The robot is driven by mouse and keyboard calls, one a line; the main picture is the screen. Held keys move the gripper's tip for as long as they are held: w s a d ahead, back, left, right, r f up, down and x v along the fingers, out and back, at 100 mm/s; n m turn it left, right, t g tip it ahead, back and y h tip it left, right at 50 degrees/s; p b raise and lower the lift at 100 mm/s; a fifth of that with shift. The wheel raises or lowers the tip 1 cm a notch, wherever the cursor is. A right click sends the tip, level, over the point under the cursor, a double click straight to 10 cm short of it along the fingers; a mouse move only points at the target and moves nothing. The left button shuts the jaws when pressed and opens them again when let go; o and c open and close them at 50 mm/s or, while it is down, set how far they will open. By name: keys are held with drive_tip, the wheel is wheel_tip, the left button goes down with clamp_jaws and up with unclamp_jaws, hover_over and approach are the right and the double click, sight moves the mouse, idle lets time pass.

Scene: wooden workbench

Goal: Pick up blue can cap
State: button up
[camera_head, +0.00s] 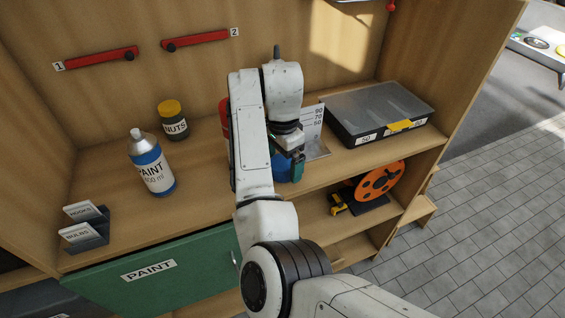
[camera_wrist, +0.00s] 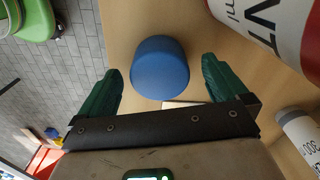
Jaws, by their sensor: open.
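The blue can cap (camera_wrist: 160,68) is a round, smooth blue piece on the wooden bench top in the wrist view. It lies between and just ahead of the two green fingers of my gripper (camera_wrist: 160,88), which is open and empty, with a gap to each side of the cap. In the head view, part of the blue cap (camera_head: 282,168) shows behind my arm. My gripper (camera_head: 292,172) is low over the bench there, and its fingers are mostly hidden.
A red and white paint can (camera_wrist: 282,28) stands close to the cap; my arm mostly hides it in the head view. A blue paint bottle (camera_head: 152,168) and a nuts jar (camera_head: 172,122) stand left. A grey case (camera_head: 375,105) and a white numbered panel (camera_head: 312,128) are right.

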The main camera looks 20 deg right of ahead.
drive_tip(key=shift+f, duration=0.45)
drive_tip(key=c, duration=1)
